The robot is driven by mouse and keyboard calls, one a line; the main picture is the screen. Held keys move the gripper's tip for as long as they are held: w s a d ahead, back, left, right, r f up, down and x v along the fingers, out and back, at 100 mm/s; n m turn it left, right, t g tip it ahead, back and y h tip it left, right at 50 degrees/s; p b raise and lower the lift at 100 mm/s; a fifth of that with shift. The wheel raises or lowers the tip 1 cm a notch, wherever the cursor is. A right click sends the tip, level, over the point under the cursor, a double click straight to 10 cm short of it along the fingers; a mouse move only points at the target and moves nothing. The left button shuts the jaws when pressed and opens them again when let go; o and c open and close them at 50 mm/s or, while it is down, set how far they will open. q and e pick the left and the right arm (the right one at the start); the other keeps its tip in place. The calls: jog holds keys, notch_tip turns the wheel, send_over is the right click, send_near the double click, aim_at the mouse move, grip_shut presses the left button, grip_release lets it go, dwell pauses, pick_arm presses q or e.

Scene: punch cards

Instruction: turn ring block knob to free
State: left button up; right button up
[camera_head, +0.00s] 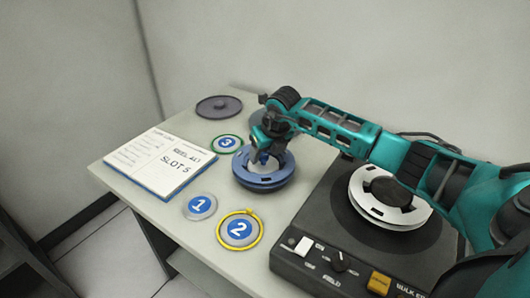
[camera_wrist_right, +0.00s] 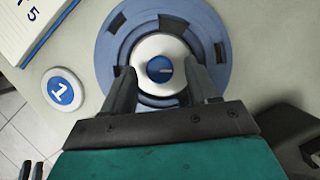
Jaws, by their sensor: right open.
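A thick blue reel (camera_head: 262,178) lies flat on the table, with a blue upright part at its middle. In the right wrist view the blue reel (camera_wrist_right: 104,48) has a pale round hub (camera_wrist_right: 160,48) and a small blue knob (camera_wrist_right: 159,69) with a light pointer line that looks roughly sideways. My right gripper (camera_head: 266,158) is over the reel's middle, also seen in the right wrist view (camera_wrist_right: 163,82). Its fingers are apart on either side of the hub; I cannot tell whether they touch it. No marking for free is readable.
A dark device (camera_head: 325,232) with a white-ringed reel (camera_head: 371,210), switch and knob stands at right. Discs 1 (camera_head: 199,206), 2 (camera_head: 239,230) and 3 (camera_head: 226,143) surround the blue reel. An open book (camera_head: 160,160) and a dark lid-like disc (camera_head: 219,106) lie behind.

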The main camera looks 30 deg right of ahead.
jog(key=shift+f, duration=0.15)
jog(key=c, duration=1)
jog(key=shift+c, duration=0.2)
